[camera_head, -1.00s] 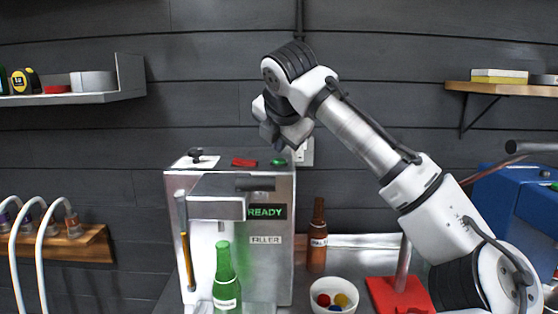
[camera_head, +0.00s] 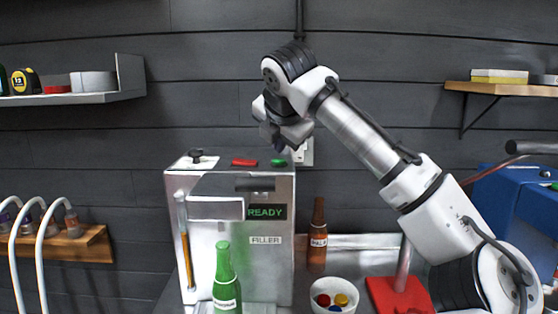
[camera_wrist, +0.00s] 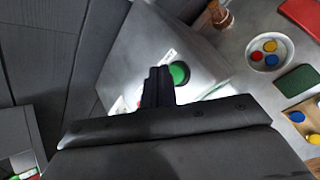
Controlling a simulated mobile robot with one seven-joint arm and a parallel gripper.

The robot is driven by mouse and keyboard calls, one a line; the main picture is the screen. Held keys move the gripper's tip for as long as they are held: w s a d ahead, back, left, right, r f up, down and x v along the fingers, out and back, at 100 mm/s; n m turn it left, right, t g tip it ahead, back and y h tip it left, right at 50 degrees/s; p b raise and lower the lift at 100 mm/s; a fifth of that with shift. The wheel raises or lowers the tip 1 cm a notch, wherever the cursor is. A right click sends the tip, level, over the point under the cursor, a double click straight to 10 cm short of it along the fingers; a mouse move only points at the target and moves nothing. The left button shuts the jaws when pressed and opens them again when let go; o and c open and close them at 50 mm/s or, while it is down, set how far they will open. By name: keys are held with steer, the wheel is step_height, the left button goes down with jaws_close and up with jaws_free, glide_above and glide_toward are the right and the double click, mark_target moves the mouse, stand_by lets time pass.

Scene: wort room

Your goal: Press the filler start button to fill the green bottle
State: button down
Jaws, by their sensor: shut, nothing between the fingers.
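The filler (camera_head: 270,210) is a metal box whose display reads READY. The green start button (camera_head: 278,162) is on its top at the right; it also shows in the wrist view (camera_wrist: 180,73). The green bottle (camera_head: 226,285) stands upright under the filler's spout housing (camera_head: 216,208). My gripper (camera_head: 279,147) is shut and empty, pointing down just above the green button. In the wrist view my fingers (camera_wrist: 158,80) appear right beside the button and cover part of its surroundings. I cannot tell whether they touch it.
A red button (camera_head: 243,163) and a black knob (camera_head: 195,154) share the filler's top. An amber-filled tube (camera_head: 185,250) is on its left. A brown bottle (camera_head: 317,240), a white bowl (camera_head: 322,308) with coloured caps and a red base (camera_head: 385,297) stand to the right.

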mark_target(279, 161)
steer(key=shift+f, duration=0.1)
stand_by(0.3)
steer(key=shift+f, duration=0.35)
steer(key=shift+f, duration=0.35)
stand_by(0.7)
steer(key=shift+r, duration=0.1)
steer(key=shift+r+p, duration=0.7)
steer(key=shift+p, duration=0.4)
step_height(279, 161, up, 5)
steer(key=p, duration=0.5)
steer(key=shift+f, duration=0.15)
